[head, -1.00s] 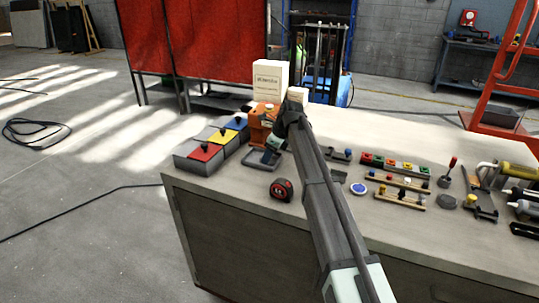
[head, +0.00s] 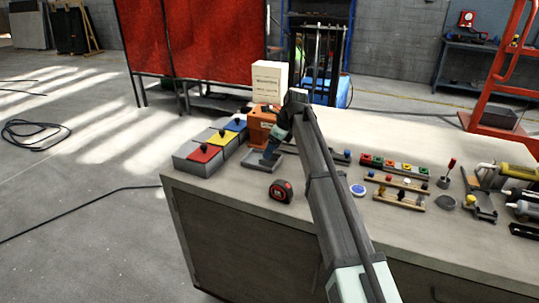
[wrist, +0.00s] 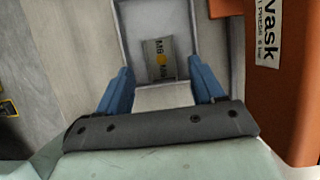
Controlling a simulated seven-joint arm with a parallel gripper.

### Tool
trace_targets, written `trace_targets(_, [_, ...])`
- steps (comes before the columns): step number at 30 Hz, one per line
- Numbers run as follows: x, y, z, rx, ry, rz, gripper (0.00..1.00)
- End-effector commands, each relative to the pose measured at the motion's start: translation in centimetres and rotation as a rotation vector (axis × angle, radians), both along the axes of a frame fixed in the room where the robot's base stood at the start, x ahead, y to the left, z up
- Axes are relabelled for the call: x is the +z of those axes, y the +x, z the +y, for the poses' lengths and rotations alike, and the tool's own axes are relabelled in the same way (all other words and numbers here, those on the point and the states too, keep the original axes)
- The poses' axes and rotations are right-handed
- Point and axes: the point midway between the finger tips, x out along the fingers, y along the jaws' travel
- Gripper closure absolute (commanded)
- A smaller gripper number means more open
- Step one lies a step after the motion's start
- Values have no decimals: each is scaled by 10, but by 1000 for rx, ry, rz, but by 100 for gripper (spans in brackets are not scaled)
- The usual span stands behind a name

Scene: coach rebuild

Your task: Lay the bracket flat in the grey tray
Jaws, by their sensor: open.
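The grey tray (head: 252,164) lies on the bench's left part, in front of the orange machine; its inside also shows in the wrist view (wrist: 160,20). My gripper (head: 268,153) is low over the tray, pointing down, with its blue fingers apart in the wrist view (wrist: 158,68). A pale grey flat piece, apparently the bracket (wrist: 163,97), shows between the fingers, with a gap at each side. I cannot tell whether it rests on the tray floor.
The orange machine (wrist: 292,100) stands close to my right finger; it also shows in the head view (head: 260,118). Bins with red, yellow and blue lids (head: 205,153) stand left. A tape measure (head: 280,190) lies in front. Several tools fill the bench's right side.

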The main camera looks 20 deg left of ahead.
Motion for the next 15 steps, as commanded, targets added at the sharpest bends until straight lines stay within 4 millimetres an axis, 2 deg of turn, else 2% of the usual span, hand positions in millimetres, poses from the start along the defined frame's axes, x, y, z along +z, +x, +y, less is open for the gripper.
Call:
trace_targets(1, [11,0,-5,-1,1,-2,32])
trace_targets(6, [39,1,-16,-2,1,-1,32])
trace_targets(15, [68,0,-28,0,1,-1,32])
